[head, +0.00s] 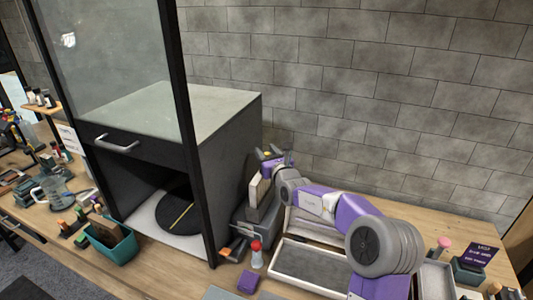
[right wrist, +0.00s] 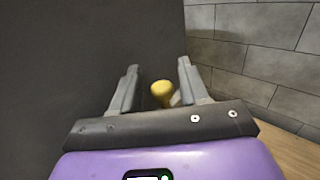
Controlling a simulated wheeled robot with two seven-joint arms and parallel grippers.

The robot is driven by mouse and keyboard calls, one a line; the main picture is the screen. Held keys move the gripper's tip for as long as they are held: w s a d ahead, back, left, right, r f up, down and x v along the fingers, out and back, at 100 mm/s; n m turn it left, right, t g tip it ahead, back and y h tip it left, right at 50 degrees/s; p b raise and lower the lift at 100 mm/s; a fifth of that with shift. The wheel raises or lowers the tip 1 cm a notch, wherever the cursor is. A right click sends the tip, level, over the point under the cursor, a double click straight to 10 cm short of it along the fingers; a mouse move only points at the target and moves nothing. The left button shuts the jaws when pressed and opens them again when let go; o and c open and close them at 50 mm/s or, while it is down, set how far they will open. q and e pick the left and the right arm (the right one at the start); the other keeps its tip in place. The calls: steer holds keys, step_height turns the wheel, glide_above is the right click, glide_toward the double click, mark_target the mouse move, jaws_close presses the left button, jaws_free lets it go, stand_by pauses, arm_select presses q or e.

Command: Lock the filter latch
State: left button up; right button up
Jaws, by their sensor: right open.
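My right gripper (head: 270,154) is at the side of the dark cabinet, above a grey unit (head: 256,228) with an upright pale panel (head: 255,192). In the right wrist view, my right gripper (right wrist: 158,80) is open, with its two grey fingers apart. A yellow rounded knob (right wrist: 162,92), which may be the latch, shows between the fingers, nearer the right one. I cannot tell whether it is locked, or whether a finger touches it. My left gripper is not in view.
The dark cabinet (head: 228,150) stands close on the left, with a glass-fronted frame. The brick wall (head: 330,110) is behind. Grey trays (head: 310,262), a red-capped bottle (head: 256,253) and a purple block (head: 248,282) are in front. A teal bin (head: 112,246) is at left.

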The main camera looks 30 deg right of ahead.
steer(key=shift+s, duration=0.1)
steer(key=s, duration=0.7)
steer(key=shift+s+a, duration=0.2)
steer(key=shift+a, duration=0.2)
steer(key=shift+r, duration=0.1)
